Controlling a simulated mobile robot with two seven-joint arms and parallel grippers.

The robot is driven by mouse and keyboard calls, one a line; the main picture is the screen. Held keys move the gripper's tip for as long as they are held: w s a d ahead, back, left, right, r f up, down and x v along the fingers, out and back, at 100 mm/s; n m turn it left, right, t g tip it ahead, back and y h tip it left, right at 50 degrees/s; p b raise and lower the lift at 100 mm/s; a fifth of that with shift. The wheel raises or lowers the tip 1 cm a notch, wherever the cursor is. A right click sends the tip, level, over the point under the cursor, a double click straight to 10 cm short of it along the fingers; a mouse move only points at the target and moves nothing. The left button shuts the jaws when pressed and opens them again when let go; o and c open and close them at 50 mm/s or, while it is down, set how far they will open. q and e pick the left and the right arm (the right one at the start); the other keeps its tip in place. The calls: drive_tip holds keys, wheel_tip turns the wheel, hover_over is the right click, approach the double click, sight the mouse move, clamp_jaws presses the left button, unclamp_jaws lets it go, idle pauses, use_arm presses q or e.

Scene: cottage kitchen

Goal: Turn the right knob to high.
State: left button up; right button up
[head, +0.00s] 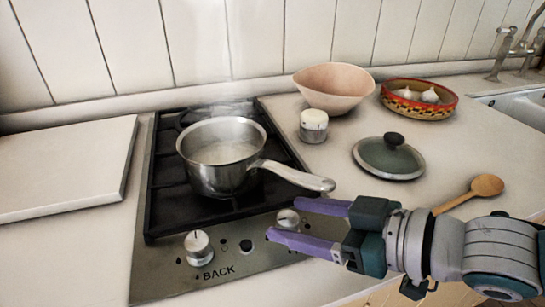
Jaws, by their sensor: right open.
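The right knob (287,217) is a round silver knob on the steel front panel of the hob (165,284). My right gripper (283,220) reaches in from the right with its two purple fingers apart. The right knob shows in the gap near the fingertips; I cannot tell whether the fingers touch it or are level with it. The lower finger hides the panel just below the knob, including any label there. The left knob (198,246), with the word BACK below it, stands clear of the gripper. My left gripper is not in view.
A steaming steel saucepan (222,177) stands on the hob, its handle (300,178) pointing right, above my upper finger in the picture. A lid (388,160), a wooden spoon (486,186), a white-topped jar (313,125), a pink bowl (333,86) and a garlic basket (419,99) lie right. A white board (65,165) lies left.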

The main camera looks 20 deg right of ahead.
drive_tip(key=p+v, duration=0.1)
drive_tip(key=v, duration=0.8)
drive_tip(key=shift+r, duration=0.15)
drive_tip(key=shift+a+p, duration=0.2)
drive_tip(key=shift+p, duration=0.1)
drive_tip(key=a, duration=0.1)
drive_tip(key=a+r+m+h+p, duration=0.1)
drive_tip(key=s+a+h+p, duration=0.1)
drive_tip(key=a, duration=0.1)
drive_tip(key=shift+s+r+g, duration=0.1)
drive_tip(key=shift+r+g, duration=0.05)
drive_tip(key=shift+g, duration=0.25)
drive_tip(key=s+d+r+m+g+h+p, duration=0.2)
drive_tip(key=s+d+g+h, duration=0.1)
drive_tip(key=s, duration=0.3)
drive_tip(key=s+d+r+m+g+h+p, duration=0.1)
drive_tip(key=s+d+r+m+g+h, duration=0.2)
drive_tip(key=s, duration=0.4)
wheel_tip(320, 180, up, 37)
drive_tip(key=p, duration=3.8)
drive_tip(key=shift+w+a+f, duration=0.15)
drive_tip(key=shift+w+a, duration=0.15)
drive_tip(key=shift+w, duration=0.1)
